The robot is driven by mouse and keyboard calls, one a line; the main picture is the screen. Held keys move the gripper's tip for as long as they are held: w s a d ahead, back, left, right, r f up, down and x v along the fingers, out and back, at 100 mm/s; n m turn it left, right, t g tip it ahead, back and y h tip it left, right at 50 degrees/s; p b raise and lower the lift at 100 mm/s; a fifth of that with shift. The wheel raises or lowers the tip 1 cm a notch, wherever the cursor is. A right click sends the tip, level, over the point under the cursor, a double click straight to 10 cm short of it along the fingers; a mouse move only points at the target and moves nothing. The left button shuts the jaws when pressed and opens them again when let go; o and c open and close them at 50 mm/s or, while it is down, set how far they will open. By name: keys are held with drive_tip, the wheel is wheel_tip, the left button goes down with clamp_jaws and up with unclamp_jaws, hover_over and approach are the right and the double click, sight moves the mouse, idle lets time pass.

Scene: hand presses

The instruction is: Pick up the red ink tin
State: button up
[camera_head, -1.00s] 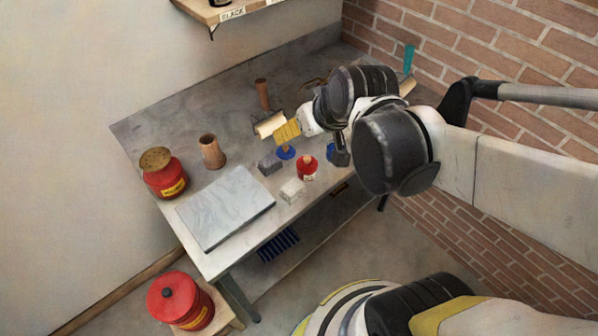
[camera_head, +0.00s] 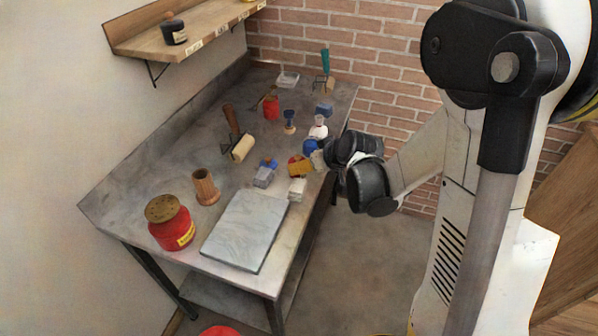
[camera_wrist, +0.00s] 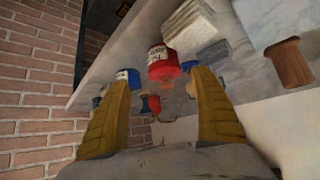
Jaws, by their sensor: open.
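The red ink tin (camera_wrist: 162,66), with a pale label, shows in the wrist view on the grey bench, between the tips of my two yellow fingers. In the head view only a bit of red (camera_head: 294,159) shows behind the fingers, so the tin is mostly hidden there. My gripper (camera_wrist: 163,79) is open, with one finger to each side of the tin. In the head view my gripper (camera_head: 303,166) is low over the bench's right edge. I cannot tell whether a finger touches the tin.
A blue tin (camera_wrist: 129,77) is close by the left fingertip. A white block (camera_head: 297,190) and a grey block (camera_head: 263,178) stand near. A stone slab (camera_head: 245,230), a wooden cup (camera_head: 205,188) and a red can (camera_head: 170,222) are nearer. A shelf (camera_head: 190,40) hangs above.

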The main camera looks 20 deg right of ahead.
drive_tip(key=b+x, duration=0.1)
drive_tip(key=x, duration=0.1)
drive_tip(key=b+x, duration=0.1)
drive_tip(key=x, duration=0.1)
drive_tip(key=b+x, duration=0.1)
drive_tip(key=x, duration=0.1)
drive_tip(key=shift+a+f, duration=0.2)
drive_tip(key=shift+a, duration=0.2)
drive_tip(key=shift+r, duration=0.1)
drive_tip(key=shift+s, duration=0.1)
drive_tip(key=c, duration=1.5)
